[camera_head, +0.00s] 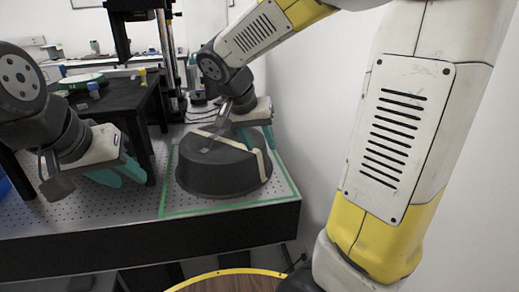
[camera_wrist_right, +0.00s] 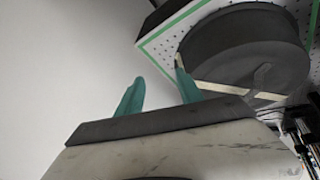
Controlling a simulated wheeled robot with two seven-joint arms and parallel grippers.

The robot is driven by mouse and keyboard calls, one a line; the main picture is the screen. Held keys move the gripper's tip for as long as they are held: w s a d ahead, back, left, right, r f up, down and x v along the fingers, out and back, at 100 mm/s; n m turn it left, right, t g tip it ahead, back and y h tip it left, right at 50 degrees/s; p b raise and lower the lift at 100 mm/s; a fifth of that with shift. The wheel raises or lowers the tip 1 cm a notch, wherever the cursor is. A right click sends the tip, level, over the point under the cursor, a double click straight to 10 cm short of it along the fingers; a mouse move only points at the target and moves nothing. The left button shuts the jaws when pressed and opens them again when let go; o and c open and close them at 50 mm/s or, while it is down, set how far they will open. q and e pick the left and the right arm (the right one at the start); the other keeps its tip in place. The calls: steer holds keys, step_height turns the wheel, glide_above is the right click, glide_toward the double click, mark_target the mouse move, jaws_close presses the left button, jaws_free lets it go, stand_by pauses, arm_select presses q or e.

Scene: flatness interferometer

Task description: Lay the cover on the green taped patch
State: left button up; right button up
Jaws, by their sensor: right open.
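The cover (camera_head: 222,172) is a dark grey round tub shape with a beige strap over it. In the head view it sits on the perforated table inside the green taped patch (camera_head: 186,212), whose tape shows on its left, front and right. In the right wrist view the cover (camera_wrist_right: 245,50) is at the upper right. My right gripper (camera_head: 258,142) is at the cover's far right side. Its teal fingers (camera_wrist_right: 160,76) are apart with nothing between them; one fingertip is close to the cover, and contact is unclear. My left gripper (camera_head: 122,174) is open and empty, left of the patch.
A black raised stand (camera_head: 112,104) is on the table at the back left, with a green-rimmed round piece (camera_head: 82,81) on it. A dark vertical column (camera_head: 165,55) rises behind. A white wall (camera_head: 310,110) is close on the right. The perforated tabletop (camera_head: 60,218) is clear at front left.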

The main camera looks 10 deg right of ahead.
steer(key=s+r+n+t+y, duration=0.3)
steer(key=s+n+y, duration=0.2)
steer(key=s, duration=0.8)
steer(key=shift+s+r+n+y, duration=0.3)
steer(key=shift+r+y, duration=0.1)
steer(key=shift+y, duration=0.2)
steer(key=shift+w, duration=0.1)
